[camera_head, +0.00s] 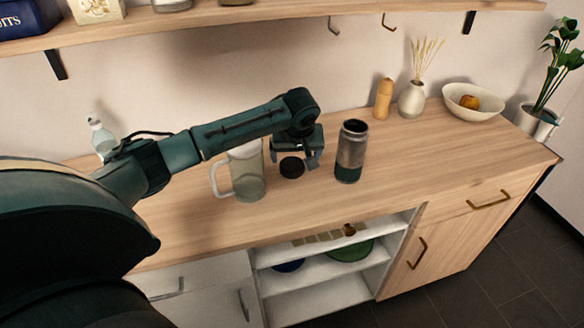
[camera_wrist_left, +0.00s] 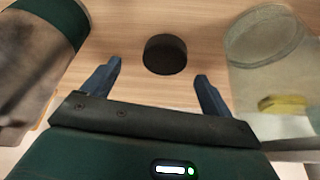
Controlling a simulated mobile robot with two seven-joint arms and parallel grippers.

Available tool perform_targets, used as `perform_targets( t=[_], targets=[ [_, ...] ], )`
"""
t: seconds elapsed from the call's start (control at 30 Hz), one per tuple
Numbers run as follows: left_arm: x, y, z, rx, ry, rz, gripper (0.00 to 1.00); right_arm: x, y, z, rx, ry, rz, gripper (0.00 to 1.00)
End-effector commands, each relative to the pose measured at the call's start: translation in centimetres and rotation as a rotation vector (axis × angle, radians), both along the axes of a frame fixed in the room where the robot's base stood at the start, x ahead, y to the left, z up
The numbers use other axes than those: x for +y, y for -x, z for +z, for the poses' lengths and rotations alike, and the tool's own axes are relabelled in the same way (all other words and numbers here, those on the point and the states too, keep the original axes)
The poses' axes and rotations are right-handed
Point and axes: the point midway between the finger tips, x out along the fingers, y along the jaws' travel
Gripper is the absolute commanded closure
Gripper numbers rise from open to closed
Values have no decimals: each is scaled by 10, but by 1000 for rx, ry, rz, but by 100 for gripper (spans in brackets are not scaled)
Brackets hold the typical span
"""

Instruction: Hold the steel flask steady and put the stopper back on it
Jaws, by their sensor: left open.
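The steel flask (camera_head: 351,152) stands upright and open-topped on the wooden counter, with a dark green band at its base. In the left wrist view the flask (camera_wrist_left: 40,65) is at the upper left. The black round stopper (camera_head: 291,167) lies on the counter between the flask and a glass jug, and shows ahead of the fingers in the left wrist view (camera_wrist_left: 165,54). My left gripper (camera_head: 297,163) is open and empty, just above the stopper, with a fingertip on either side in the left wrist view (camera_wrist_left: 160,75). My right gripper is not in view.
A glass jug (camera_head: 246,172) with a handle stands close to the left of the stopper. A wooden mill (camera_head: 383,98), a vase (camera_head: 412,99) and a bowl (camera_head: 473,102) stand at the back right. A shelf (camera_head: 250,15) hangs above. The counter right of the flask is clear.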

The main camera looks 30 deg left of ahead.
Motion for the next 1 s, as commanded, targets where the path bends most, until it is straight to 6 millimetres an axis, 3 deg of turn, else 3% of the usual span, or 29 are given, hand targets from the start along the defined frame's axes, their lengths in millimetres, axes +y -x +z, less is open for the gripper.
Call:
perform_targets(
  t=[0.27, 0.6, 1.0],
  targets=[
    [2, 0, -5, 2, -2, 1, 14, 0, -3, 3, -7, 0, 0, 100],
    [15, -7, -47, 1, 0, 0, 14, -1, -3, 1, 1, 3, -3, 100],
    [16, -8, -49, 0, 0, 0, 16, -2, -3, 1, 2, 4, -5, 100]
  ],
)
